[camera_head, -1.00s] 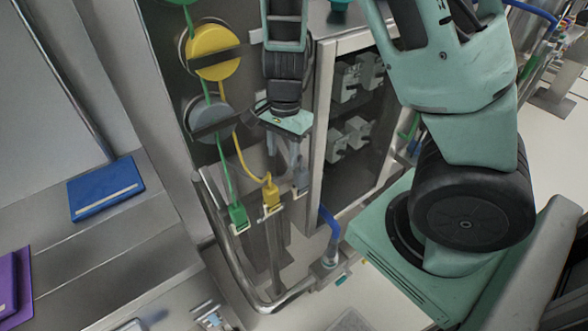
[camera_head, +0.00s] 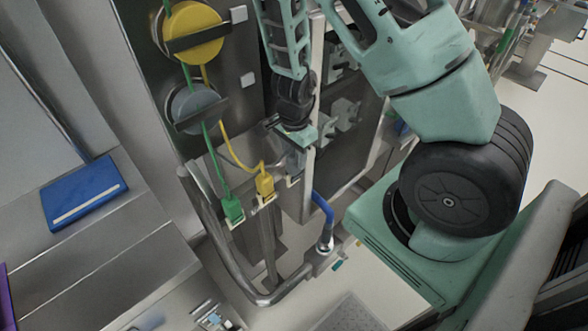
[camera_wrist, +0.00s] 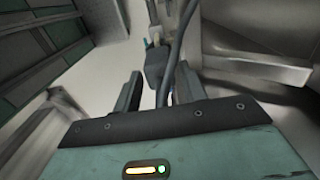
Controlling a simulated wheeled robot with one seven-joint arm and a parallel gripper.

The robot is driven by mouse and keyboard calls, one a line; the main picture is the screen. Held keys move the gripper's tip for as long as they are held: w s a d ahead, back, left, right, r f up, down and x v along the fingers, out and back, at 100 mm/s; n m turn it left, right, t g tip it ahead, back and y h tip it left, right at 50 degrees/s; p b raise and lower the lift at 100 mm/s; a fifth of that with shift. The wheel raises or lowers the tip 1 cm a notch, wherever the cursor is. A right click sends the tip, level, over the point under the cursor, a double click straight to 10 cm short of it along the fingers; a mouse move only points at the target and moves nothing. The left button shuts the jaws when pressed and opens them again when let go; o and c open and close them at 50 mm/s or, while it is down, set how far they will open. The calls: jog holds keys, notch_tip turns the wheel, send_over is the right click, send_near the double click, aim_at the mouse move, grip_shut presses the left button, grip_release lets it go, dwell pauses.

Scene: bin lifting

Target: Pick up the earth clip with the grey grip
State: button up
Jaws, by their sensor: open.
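The earth clip with the grey grip (camera_head: 294,164) hangs on the rail beside the cabinet, right of the yellow-grip clip (camera_head: 264,186) and the green-grip clip (camera_head: 232,209). My gripper (camera_head: 298,150) is just above the grey clip in the head view and partly hides it. In the wrist view my open gripper (camera_wrist: 159,78) has one finger on each side of the grey grip (camera_wrist: 156,62). The grip lies between the fingertips, with a visible gap on the left. Whether the right finger touches it I cannot tell.
A yellow reel (camera_head: 192,33) and a grey reel (camera_head: 195,107) are on the panel at left. A bent metal tube (camera_head: 225,263) runs below the clips. A blue hose (camera_head: 324,208) is right of them. The open cabinet's frame (camera_head: 310,150) stands close behind my gripper.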

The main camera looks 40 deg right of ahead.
notch_tip(320, 180, down, 5)
jog(key=shift+f+b, duration=0.1)
jog(key=shift+b, duration=1.05)
jog(key=shift+a, duration=0.1)
grip_shut()
jog(key=shift+r, duration=0.25)
